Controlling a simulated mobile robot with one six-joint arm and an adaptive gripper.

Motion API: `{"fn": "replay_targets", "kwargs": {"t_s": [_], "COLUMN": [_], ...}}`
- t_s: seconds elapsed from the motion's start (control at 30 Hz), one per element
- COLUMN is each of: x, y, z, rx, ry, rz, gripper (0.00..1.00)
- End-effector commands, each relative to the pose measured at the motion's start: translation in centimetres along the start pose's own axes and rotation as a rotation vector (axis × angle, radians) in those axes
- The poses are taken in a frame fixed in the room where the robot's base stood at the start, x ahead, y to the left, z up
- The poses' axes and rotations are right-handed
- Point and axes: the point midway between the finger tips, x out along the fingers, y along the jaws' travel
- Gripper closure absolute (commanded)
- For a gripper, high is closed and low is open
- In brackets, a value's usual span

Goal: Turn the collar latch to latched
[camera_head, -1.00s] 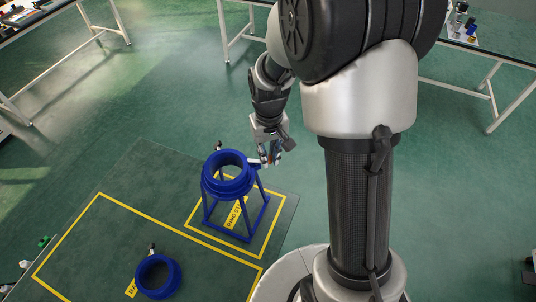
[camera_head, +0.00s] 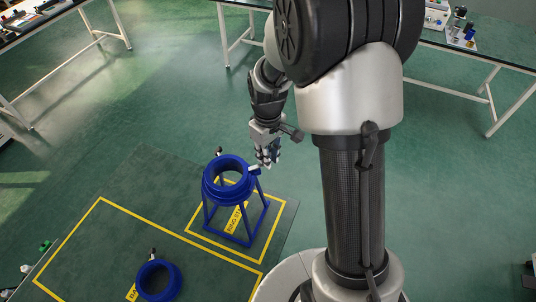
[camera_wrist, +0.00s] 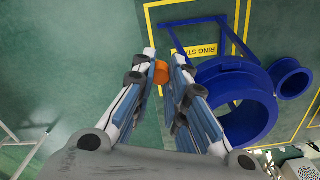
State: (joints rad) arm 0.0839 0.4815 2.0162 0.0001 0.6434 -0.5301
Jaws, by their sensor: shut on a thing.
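The blue collar (camera_head: 226,187) sits on a blue four-legged stand (camera_head: 238,238) on the floor. It also shows in the wrist view (camera_wrist: 262,117), right of my fingers. A short white latch lever (camera_head: 254,169) sticks out from the collar's right side toward my gripper (camera_head: 266,161). In the wrist view, my gripper (camera_wrist: 164,72) has its fingertips around an orange grip piece (camera_wrist: 161,70), which appears to be the lever's end. The fingers are shut on it. The fingers hide much of the lever, and its exact angle is hard to tell.
A second blue ring (camera_head: 158,282) lies in another yellow-outlined area at the lower left. A dark mat (camera_head: 120,190) with yellow lines lies under both. Tables (camera_head: 500,68) stand at the back. The green floor behind the stand is clear.

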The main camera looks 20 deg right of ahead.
Motion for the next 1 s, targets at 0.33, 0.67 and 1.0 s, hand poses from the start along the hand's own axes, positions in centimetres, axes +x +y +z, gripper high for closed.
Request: {"fn": "replay_targets", "kwargs": {"t_s": [0.33,0.67,1.0], "x": [-0.1,0.0,-3.4], "y": [0.0,0.0,0.1], "z": [0.0,0.0,-0.1], "rx": [-0.001,0.000,0.000], "ry": [0.001,0.000,0.006], "rz": [0.001,0.000,0.003], "gripper": [0.83,0.76,0.76]}}
